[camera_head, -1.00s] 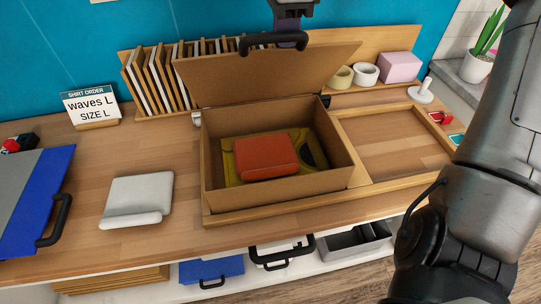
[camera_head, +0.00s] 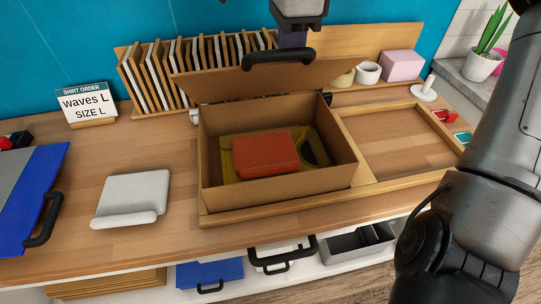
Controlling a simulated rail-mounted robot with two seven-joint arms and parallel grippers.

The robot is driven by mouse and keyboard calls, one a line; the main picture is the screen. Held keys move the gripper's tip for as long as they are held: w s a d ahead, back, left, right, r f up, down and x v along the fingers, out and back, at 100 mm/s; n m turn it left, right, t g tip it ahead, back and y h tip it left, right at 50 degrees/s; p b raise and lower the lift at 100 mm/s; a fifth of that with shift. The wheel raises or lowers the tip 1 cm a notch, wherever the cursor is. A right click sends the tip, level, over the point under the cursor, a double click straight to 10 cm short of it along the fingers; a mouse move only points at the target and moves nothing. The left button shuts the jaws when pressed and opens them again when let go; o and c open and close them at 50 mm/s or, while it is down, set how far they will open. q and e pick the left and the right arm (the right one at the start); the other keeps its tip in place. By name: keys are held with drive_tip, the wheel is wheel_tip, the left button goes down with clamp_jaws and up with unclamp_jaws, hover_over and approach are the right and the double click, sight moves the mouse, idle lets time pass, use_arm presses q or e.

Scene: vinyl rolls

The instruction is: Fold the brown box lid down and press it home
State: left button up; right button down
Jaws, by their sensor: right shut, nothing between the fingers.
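The open brown box (camera_head: 277,187) stands on the wooden bench, its lid (camera_head: 225,86) hinged at the back and tilted partly forward over the rear of the box. An orange-red folded item (camera_head: 266,152) lies inside on a yellow item (camera_head: 232,175). My right gripper (camera_head: 292,40) is shut and empty behind the lid's upper edge. A black curved bar (camera_head: 278,57) at that edge hides its fingertips, so I cannot tell whether they touch the lid. My left gripper is not in view.
A wooden rack (camera_head: 140,85) stands behind the box. A shallow wooden tray (camera_head: 398,147) is at its right. A pale, flat stand (camera_head: 131,197) and a blue panel (camera_head: 38,190) with a black handle lie left. Bare bench separates the stand and box.

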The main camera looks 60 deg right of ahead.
drive_tip(key=s+a+f+b, duration=0.3)
drive_tip(key=a+f+b, duration=0.1)
drive_tip(key=f, duration=0.1)
drive_tip(key=shift+s+a+b, duration=0.15)
drive_tip(key=shift+s+b, duration=0.15)
drive_tip(key=shift+b, duration=0.05)
idle(0.6)
drive_tip(key=shift+f, duration=0.1)
drive_tip(key=s+a+f+b, duration=0.3)
drive_tip(key=a+f+b, duration=0.1)
drive_tip(key=f+b, duration=0.5)
drive_tip(key=shift+s+f, duration=0.15)
drive_tip(key=shift+f, duration=0.6)
idle(0.8)
drive_tip(key=shift+f, duration=0.1)
idle(0.4)
